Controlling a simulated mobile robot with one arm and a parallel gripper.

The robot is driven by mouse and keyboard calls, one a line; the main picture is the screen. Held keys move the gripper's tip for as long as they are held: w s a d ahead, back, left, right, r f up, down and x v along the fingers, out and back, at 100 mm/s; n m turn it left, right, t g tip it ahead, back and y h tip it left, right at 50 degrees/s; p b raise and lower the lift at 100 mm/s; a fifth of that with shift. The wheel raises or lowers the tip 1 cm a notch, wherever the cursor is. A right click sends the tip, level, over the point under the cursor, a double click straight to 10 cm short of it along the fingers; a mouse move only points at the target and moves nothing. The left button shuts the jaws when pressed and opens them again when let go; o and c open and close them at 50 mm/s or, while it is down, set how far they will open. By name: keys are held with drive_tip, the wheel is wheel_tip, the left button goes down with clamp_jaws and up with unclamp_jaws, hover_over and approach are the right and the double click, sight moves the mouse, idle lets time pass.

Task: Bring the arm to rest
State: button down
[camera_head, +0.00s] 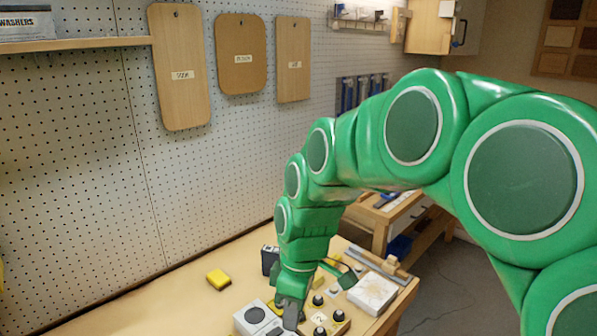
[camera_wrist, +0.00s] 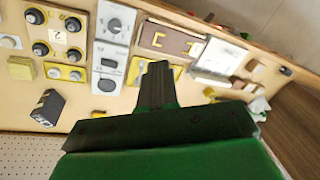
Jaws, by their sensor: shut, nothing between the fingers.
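My green arm arches in from the right in the head camera view, bent down over the bench. My gripper (camera_head: 289,318) points down at the bench, in front of a white panel with a round dial (camera_head: 255,315) and left of a wooden board with black knobs (camera_head: 321,318). In the wrist view my gripper (camera_wrist: 158,70) has its dark fingers together with nothing between them. The white panel (camera_wrist: 108,60) lies just left of the fingertips there. I cannot tell how high the tips are above the bench.
A yellow block (camera_head: 219,279) and a dark box (camera_head: 270,261) are on the bench (camera_head: 170,310). A whitish slab (camera_head: 373,293) lies near its right edge. A pegboard wall (camera_head: 90,170) with hanging wooden boards stands behind. The bench's left part is mostly clear.

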drive_tip(key=s+d+m+h, duration=0.1)
drive_tip(key=s+d+m, duration=1.4)
drive_tip(key=s, duration=0.4)
drive_tip(key=shift+s+d, duration=0.25)
drive_tip(key=shift+d, duration=0.55)
drive_tip(key=shift+r, duration=0.1)
